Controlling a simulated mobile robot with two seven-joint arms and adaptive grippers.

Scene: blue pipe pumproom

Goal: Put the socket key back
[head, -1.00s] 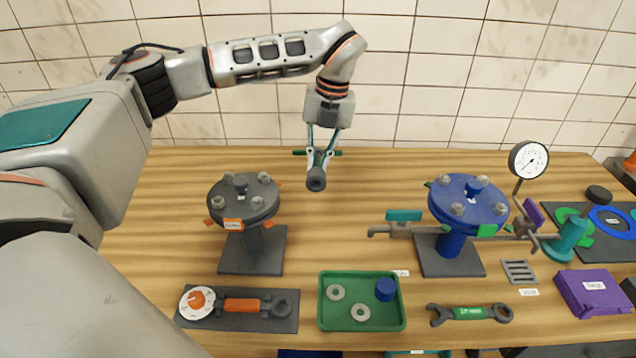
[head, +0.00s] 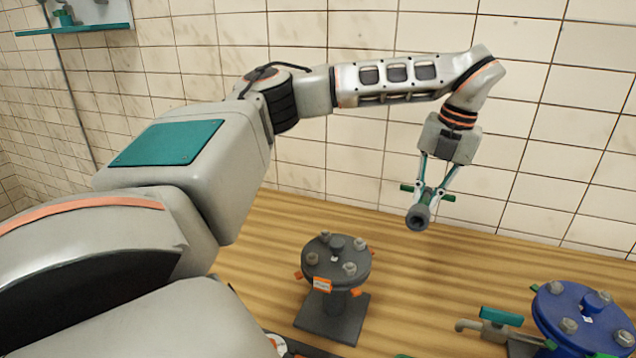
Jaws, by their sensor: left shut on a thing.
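My left gripper (head: 427,192) is shut on the socket key (head: 418,217). The key has a dark round socket end that points down toward me and a green cross bar that sticks out on both sides of the fingers. My gripper holds the key up in the air in front of the tiled wall, behind and right of the grey flange. Part of the key's shaft is hidden by the fingers. My right gripper is not in view.
A dark grey flange (head: 336,262) with bolts and orange tags stands on the wooden bench (head: 440,270). A blue flange (head: 585,318) and a teal-handled valve (head: 501,316) are at the lower right. A teal shelf (head: 75,30) hangs on the wall at upper left.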

